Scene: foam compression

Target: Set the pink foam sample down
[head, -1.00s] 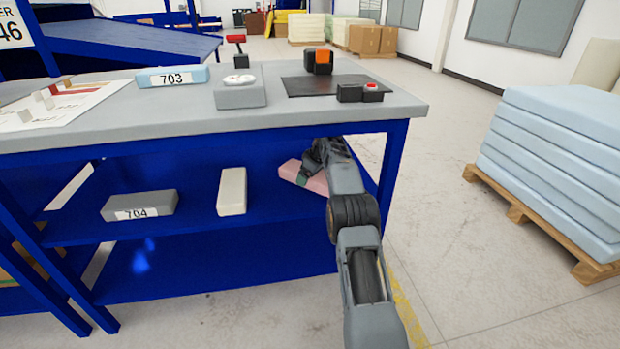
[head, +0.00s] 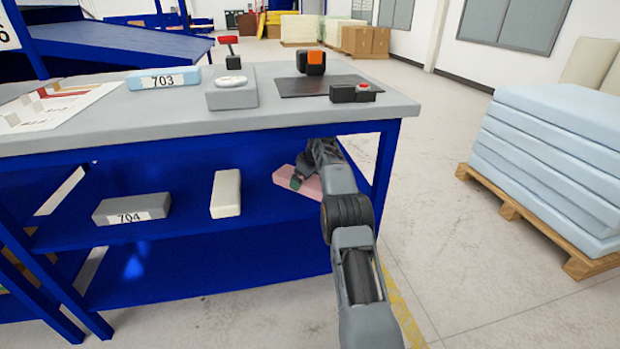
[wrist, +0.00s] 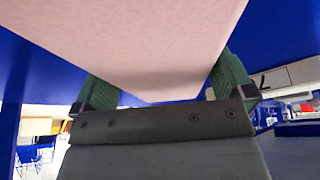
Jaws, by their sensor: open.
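The pink foam sample (head: 290,179) lies on the blue middle shelf (head: 180,220) under the grey bench top, near its right end. It also fills the upper middle of the wrist view (wrist: 150,45). My gripper (head: 300,177) is at the sample, under the bench top, and my forearm hides part of it. In the wrist view the green fingers (wrist: 165,85) stand on either side of the near end of the sample. The jaws are open, and the sample still sits between them. Whether a finger touches it is hard to tell.
On the same shelf, a cream block (head: 226,193) and a grey block labelled 704 (head: 132,208) stand to the left. The bench top (head: 200,125) is close above my gripper, and a blue leg (head: 384,175) is to the right. A pallet of light-blue foam (head: 550,150) stands right.

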